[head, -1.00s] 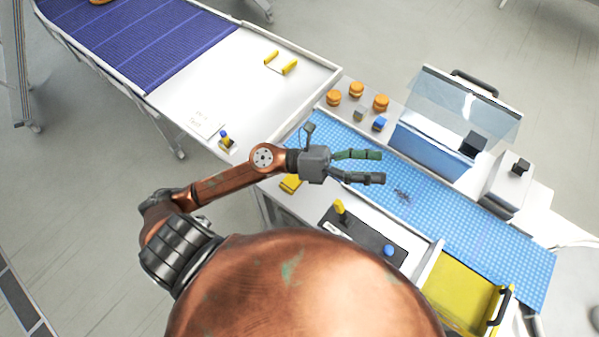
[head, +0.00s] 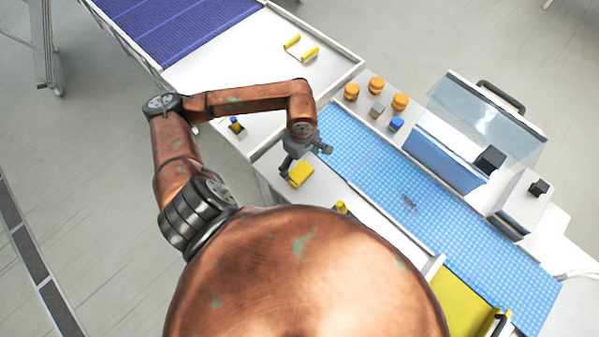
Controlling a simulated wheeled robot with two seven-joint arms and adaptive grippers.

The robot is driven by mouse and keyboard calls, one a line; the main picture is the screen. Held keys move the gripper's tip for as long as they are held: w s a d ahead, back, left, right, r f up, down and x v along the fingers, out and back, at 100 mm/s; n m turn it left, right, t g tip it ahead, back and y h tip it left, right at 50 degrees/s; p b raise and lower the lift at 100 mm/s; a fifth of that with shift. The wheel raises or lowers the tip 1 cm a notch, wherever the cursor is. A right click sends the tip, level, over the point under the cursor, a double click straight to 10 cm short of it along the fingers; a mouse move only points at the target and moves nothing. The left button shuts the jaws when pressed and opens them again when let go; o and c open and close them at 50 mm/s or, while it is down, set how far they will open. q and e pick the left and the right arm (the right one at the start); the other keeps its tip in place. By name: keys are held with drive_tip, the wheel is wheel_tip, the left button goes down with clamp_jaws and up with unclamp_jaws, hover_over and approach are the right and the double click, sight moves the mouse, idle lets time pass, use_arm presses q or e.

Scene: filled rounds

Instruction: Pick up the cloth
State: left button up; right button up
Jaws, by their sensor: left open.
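The cloth (head: 301,174) looks like a small folded yellow pad. It lies on the white worktop, left of the blue mat, near the worktop's left corner. My left gripper (head: 306,161) is open and points down above the cloth, with its fingers spread to either side. Part of the cloth's far edge is hidden by the gripper. I cannot tell whether the fingers touch it. My right gripper is out of view.
A blue gridded mat (head: 363,161) runs along the worktop. Orange-capped jars (head: 351,92) and small blocks stand behind it. A clear-lidded blue box (head: 446,150) stands farther right. A yellow tray (head: 465,305) is at lower right. A conveyor (head: 180,35) is at upper left.

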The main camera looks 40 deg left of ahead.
sight(299, 172)
use_arm(q)
drive_tip(key=f, duration=0.1)
drive_tip(key=f+p, duration=0.1)
drive_tip(key=f, duration=0.1)
drive_tip(key=shift+s+f, duration=0.3)
drive_tip(key=shift+s, duration=0.1)
drive_tip(key=shift+f, duration=0.7)
drive_tip(key=shift+c, duration=0.3)
drive_tip(key=c, duration=1.2)
drive_tip(key=shift+r, duration=0.1)
drive_tip(key=shift+r, duration=0.55)
drive_tip(key=w+d+r+b, duration=0.1)
drive_tip(key=w+d+r, duration=0.1)
drive_tip(key=d+r, duration=0.2)
drive_tip(key=w+d+r+b, duration=0.1)
drive_tip(key=w+d+r, duration=0.1)
drive_tip(key=d+r, duration=0.2)
drive_tip(key=w+d+r+b, duration=0.1)
drive_tip(key=w+d+r, duration=0.1)
drive_tip(key=d+r, duration=0.1)
drive_tip(key=shift+w+d+r+b, duration=0.35)
drive_tip(key=shift+w+d+r, duration=0.05)
drive_tip(key=shift+d, duration=0.25)
